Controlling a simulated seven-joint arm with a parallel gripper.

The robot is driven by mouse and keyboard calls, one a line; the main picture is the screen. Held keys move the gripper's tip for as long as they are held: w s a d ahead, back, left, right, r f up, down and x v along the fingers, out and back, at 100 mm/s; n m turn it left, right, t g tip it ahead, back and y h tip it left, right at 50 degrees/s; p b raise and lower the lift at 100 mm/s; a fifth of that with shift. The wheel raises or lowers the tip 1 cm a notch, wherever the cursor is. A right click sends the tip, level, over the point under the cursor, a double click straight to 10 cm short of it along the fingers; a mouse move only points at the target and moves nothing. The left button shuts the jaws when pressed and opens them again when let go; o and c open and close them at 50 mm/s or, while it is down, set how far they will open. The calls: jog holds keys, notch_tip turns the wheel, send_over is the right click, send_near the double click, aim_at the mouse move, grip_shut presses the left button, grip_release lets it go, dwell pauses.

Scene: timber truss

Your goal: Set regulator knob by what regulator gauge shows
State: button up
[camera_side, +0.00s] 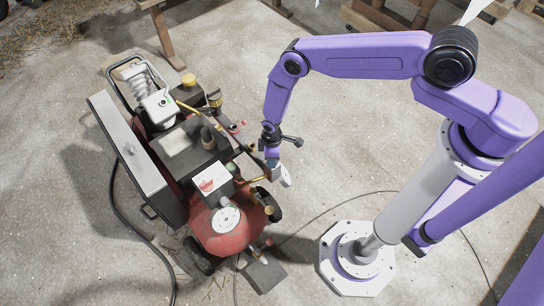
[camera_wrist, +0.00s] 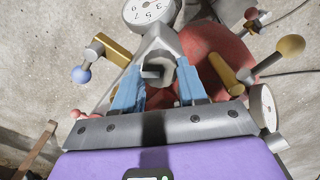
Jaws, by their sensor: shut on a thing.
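The regulator gauge (camera_wrist: 149,9) is a white round dial at the top edge of the wrist view. Some dark numerals show, upside down; part of the dial is cut off and I cannot read a needle. In the side view a pale disc, likely this gauge (camera_side: 285,177), sits just below my gripper (camera_side: 272,162). In the wrist view the two blue fingers of my gripper (camera_wrist: 160,92) are closed on either side of a grey part, which I take for the regulator knob (camera_wrist: 188,80). The fingers and the grey body hide much of it.
The red compressor tank (camera_side: 230,238) with its machinery stands left of my arm. In the wrist view, a brass valve with a blue ball end (camera_wrist: 81,75) is at left, and a brass fitting with a yellow ball (camera_wrist: 290,46) at right.

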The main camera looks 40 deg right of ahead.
jog(key=o, duration=1.1)
jog(key=shift+c, duration=0.2)
jog(key=shift+r, duration=0.15)
notch_tip(320, 180, up, 17)
jog(key=shift+r, duration=0.1)
